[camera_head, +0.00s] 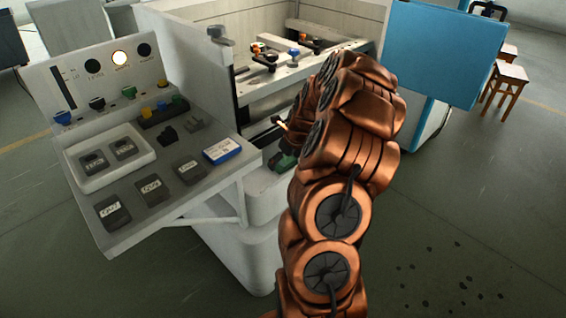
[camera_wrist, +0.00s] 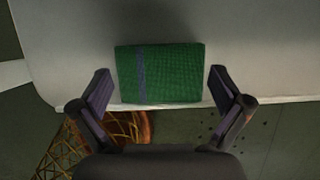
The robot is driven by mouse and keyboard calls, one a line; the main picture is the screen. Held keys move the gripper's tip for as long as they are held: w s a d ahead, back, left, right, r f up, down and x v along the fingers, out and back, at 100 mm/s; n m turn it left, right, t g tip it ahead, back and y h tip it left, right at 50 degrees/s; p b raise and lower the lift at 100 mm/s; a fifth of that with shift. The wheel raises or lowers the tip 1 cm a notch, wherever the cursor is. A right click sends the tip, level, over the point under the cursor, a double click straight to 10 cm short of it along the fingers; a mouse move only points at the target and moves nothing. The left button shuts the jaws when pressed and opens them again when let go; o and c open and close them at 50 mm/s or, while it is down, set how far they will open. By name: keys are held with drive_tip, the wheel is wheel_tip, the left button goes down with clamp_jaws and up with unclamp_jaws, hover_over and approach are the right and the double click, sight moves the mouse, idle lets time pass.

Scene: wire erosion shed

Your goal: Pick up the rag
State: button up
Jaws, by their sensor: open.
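The rag (camera_wrist: 175,73) is a green folded cloth with a purple-blue stripe near its left side. In the wrist view it lies on a pale grey surface, close to that surface's edge. My gripper (camera_wrist: 162,88) is open, with one finger to the left of the rag and one to the right, and nothing held between them. In the head view a small piece of the green rag (camera_head: 286,162) shows beside my copper-coloured arm. The arm hides most of the rag and the gripper there.
A sloped control desk (camera_head: 175,218) with labelled dark blocks, a white tray (camera_head: 84,184) and a blue-white box (camera_head: 222,151) stands at the left. The machine's open tank (camera_head: 270,95) is behind. A blue panel (camera_head: 437,50) and wooden stools (camera_head: 508,74) are at the right.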

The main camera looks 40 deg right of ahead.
sight(285, 160)
drive_tip(key=shift+c, duration=0.4)
drive_tip(key=c, duration=0.6)
drive_tip(key=shift+r, duration=0.95)
drive_tip(key=shift+s+d+r+b, duration=0.1)
drive_tip(key=shift+r+b, duration=0.3)
drive_tip(key=shift+r, duration=0.55)
drive_tip(key=s+a, duration=0.1)
drive_tip(key=s, duration=0.4)
drive_tip(key=s+a+b, duration=0.1)
drive_tip(key=s+a, duration=0.1)
drive_tip(key=s, duration=0.3)
drive_tip(key=s+a+r+b, duration=0.1)
drive_tip(key=s, duration=0.4)
drive_tip(key=shift+s+a+r, duration=0.1)
drive_tip(key=shift+a, duration=0.25)
